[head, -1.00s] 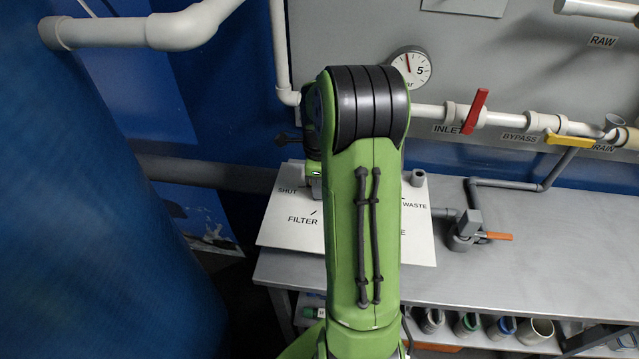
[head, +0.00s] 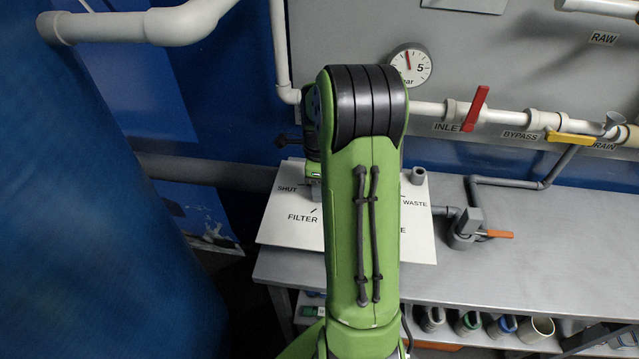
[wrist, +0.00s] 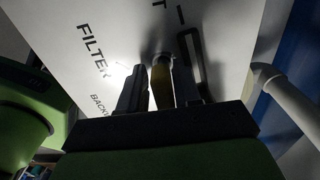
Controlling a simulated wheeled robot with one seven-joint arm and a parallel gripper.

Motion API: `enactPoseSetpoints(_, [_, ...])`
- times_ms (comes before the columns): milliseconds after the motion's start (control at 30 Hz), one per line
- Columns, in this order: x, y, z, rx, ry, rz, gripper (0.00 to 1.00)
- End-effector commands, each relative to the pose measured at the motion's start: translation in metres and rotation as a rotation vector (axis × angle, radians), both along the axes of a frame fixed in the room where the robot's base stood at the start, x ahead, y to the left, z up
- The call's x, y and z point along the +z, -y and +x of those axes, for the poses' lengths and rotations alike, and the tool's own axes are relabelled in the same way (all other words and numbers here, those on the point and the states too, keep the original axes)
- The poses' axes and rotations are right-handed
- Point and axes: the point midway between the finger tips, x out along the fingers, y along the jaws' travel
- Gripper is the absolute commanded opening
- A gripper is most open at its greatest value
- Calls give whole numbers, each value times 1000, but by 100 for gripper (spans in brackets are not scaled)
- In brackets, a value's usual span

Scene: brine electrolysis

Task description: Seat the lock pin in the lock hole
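In the wrist view my gripper (wrist: 160,88) has its two dark fingers close on either side of a brass-coloured pin (wrist: 161,84), apparently the lock pin. The pin points away from the gripper toward the white label plate (wrist: 110,20). In the head view the plate (head: 290,238) lies on the bench, and my arm hides the pin and most of my gripper.
A short grey post (head: 417,176) stands at the plate's back right. An orange-handled valve (head: 468,232) is right of the plate on the grey bench (head: 560,260). A pale pipe with a red handle (head: 475,109) runs behind. A large blue tank (head: 90,200) fills the left.

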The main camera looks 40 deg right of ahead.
Motion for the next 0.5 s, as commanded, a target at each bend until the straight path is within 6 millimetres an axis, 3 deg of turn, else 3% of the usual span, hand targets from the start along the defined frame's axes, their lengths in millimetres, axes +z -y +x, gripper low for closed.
enactPoseSetpoints(500, [5, 5, 4, -6, 17, -16, 51])
